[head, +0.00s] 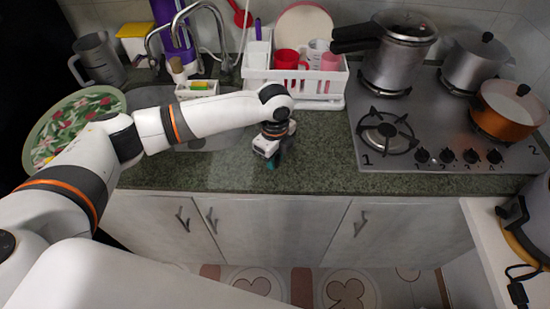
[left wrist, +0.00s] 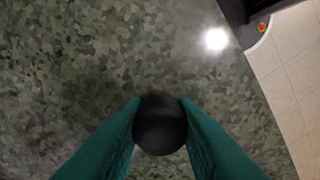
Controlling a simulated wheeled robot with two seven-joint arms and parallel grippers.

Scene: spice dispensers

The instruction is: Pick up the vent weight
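The vent weight (left wrist: 160,125) is a small, round black piece in the left wrist view. It sits between the two teal fingers of my left gripper (left wrist: 160,106), which touch it on both sides. In the head view my left gripper (head: 272,160) points down low over the green speckled countertop (head: 220,175), in front of the dish rack. The weight is hidden there by the gripper. Whether the weight rests on the counter or is just above it I cannot tell. My right gripper is in neither view.
A white dish rack (head: 315,103) with cups stands behind the gripper. The gas stove (head: 430,160) on the right bears a pressure cooker (head: 395,65), a grey pot (head: 475,65) and an orange pot (head: 505,110). The sink is left. The counter right of the gripper is clear.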

